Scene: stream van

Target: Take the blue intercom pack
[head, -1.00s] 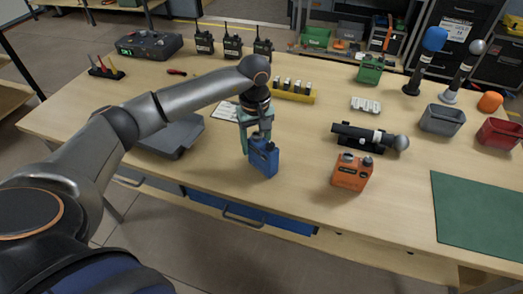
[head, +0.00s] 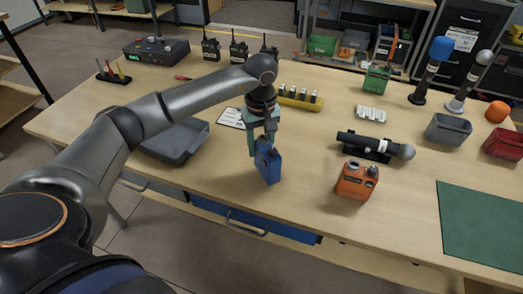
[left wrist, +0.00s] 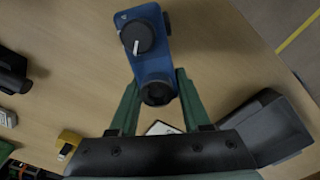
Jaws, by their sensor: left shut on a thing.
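The blue intercom pack (head: 269,165) is upright near the front middle of the table. My left gripper (head: 265,143) points down over it with green fingers on its upper part, and is shut on it. In the left wrist view the pack (left wrist: 150,62) shows its top with dark knobs, between the tips of the green fingers (left wrist: 155,90). I cannot tell whether its base touches the table. My right gripper is not in view.
An orange pack (head: 355,182) stands to the right. A microphone on a black cradle (head: 365,146) lies behind it. A grey tray (head: 175,142) lies left of the gripper. A green mat (head: 480,225) covers the right front. Bare table lies between the blue and orange packs.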

